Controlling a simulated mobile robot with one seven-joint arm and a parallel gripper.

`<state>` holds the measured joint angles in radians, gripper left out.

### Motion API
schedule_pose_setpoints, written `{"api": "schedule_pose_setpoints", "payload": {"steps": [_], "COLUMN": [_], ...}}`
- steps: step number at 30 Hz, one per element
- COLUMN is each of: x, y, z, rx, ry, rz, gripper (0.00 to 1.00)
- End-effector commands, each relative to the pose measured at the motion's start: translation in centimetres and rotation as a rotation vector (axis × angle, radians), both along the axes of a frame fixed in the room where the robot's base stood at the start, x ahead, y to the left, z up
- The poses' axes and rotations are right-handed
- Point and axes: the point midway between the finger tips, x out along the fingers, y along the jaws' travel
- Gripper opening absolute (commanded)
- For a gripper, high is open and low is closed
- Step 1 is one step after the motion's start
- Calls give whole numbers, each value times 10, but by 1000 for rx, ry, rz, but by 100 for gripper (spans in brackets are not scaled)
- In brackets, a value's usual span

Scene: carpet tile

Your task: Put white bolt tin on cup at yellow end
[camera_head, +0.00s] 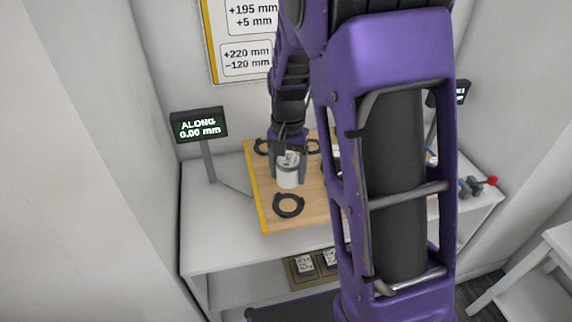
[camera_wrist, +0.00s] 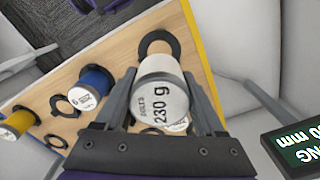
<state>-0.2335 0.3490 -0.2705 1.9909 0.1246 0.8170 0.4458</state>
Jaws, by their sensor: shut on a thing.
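The white bolt tin (camera_wrist: 162,88), labelled "BOLTS 230 g", is held between the fingers of my gripper (camera_wrist: 165,110). In the head view the white tin (camera_head: 288,178) is upright below my gripper (camera_head: 288,165), over the wooden board near its yellow end (camera_head: 259,195). Its height above the board is hard to judge. A black ring-shaped cup (camera_head: 288,205) lies empty just in front of the tin; it also shows in the wrist view (camera_wrist: 174,40), partly hidden by the tin. Another pale labelled thing (camera_wrist: 180,127) shows partly behind the held tin.
A blue tin (camera_wrist: 95,82), a yellow tin (camera_wrist: 18,123) and an empty black ring (camera_wrist: 64,106) are farther along the board (camera_wrist: 125,52). A display (camera_head: 199,126) reading "ALONG 0.00 mm" stands left of the board. My arm hides the board's right part in the head view.

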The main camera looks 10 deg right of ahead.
Motion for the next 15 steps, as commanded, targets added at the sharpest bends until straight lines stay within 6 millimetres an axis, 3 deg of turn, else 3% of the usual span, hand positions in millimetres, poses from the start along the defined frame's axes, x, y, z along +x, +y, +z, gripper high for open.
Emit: {"api": "schedule_pose_setpoints", "payload": {"steps": [9, 15], "x": [0, -1], "y": [0, 0], "z": [2, -16], "rx": [0, 1], "ry": [0, 1], "rz": [2, 2], "gripper": [0, 0]}}
